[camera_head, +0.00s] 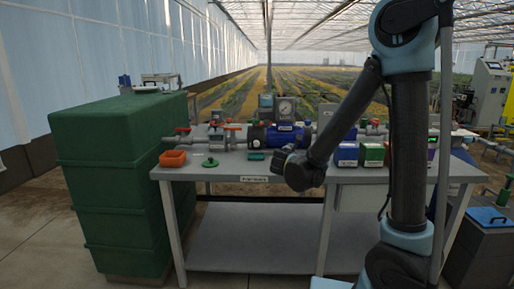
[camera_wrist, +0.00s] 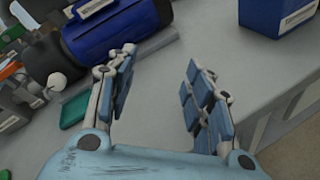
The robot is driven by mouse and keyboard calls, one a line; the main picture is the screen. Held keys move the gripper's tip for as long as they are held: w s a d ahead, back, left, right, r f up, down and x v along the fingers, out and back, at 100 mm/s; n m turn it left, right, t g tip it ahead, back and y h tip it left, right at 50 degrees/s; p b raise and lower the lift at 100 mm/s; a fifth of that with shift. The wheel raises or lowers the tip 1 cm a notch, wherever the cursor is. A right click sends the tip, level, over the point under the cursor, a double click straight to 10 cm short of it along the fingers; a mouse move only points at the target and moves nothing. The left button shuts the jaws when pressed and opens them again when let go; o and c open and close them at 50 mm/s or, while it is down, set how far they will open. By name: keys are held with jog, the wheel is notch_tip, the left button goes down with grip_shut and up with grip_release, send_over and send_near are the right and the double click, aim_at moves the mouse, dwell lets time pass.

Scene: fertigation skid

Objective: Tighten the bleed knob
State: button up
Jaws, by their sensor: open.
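The blue pump (camera_head: 272,137) lies on the grey bench, with a dial gauge above it. In the wrist view its blue body (camera_wrist: 125,25) is at the upper left. A small pale round knob (camera_wrist: 57,82) shows beside the pump's dark end; I cannot tell for certain whether it is the bleed knob. My gripper (camera_wrist: 160,62) is open and empty, its two fingers apart over bare bench top, to the right of that pale knob and not touching it. In the head view my dark wrist hangs above the bench's front edge, hiding the gripper's fingers.
The bench (camera_head: 228,172) carries an orange tray (camera_head: 173,158), a green disc (camera_head: 210,162) and red-handled valves at left. Blue (camera_head: 346,154) and green (camera_head: 372,154) boxes stand right of my wrist. A large green tank (camera_head: 120,185) stands left.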

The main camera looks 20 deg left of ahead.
aim_at(256, 144)
jog(key=s+a+n+y, duration=0.1)
jog(key=a+n, duration=0.1)
jog(key=a, duration=0.3)
jog(key=s+a+f+n+t+y, duration=0.1)
jog(key=s+a+n+y, duration=0.1)
jog(key=a, duration=0.4)
jog(key=s+a+n+t+y, duration=0.1)
jog(key=s+a+n+y, duration=0.1)
jog(key=a+n, duration=0.2)
jog(key=shift+s+a+f, duration=0.2)
jog(key=shift+a, duration=0.45)
jog(key=x, duration=1.7)
jog(key=shift+w+r, duration=0.15)
jog(key=shift+r, duration=0.05)
jog(key=c, duration=1)
